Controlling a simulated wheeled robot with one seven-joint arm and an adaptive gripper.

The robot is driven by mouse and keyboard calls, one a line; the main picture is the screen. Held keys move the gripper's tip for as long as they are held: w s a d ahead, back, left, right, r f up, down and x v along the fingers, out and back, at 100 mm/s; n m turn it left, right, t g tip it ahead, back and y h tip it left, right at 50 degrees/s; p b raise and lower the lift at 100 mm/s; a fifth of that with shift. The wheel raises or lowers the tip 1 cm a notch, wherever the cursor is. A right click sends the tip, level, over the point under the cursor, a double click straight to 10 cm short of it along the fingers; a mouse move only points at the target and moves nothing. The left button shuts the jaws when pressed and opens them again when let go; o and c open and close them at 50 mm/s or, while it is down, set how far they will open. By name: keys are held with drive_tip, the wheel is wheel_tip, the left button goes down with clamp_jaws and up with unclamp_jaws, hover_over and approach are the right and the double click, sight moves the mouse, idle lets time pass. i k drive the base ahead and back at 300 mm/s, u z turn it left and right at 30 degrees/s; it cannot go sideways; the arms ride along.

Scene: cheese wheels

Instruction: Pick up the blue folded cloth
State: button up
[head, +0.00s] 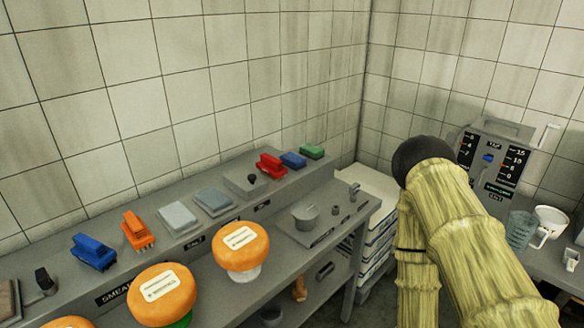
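Two flat folded cloths lie side by side on the raised back shelf of the bench. The right one is a grey-blue folded cloth (214,201); the left one is a paler grey cloth (178,218). A small, more strongly blue item (293,160) sits farther back between a red and a green one; I cannot tell whether it is a cloth or a brush. My arm is at the right, covered in a yellowish sleeve with a dark rounded end, well apart from the cloths. My gripper is not in view.
A blue brush (93,252) and an orange brush (137,230) stand left of the cloths. Orange cheese wheels (163,294) (240,246) stand in front. A metal pot (305,216) is to the right. A side table (508,210) holds a control box (492,160) and jugs.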

sight(291, 161)
drive_tip(key=z, duration=1.75)
drive_tip(key=i, duration=1)
drive_tip(key=u, duration=2.45)
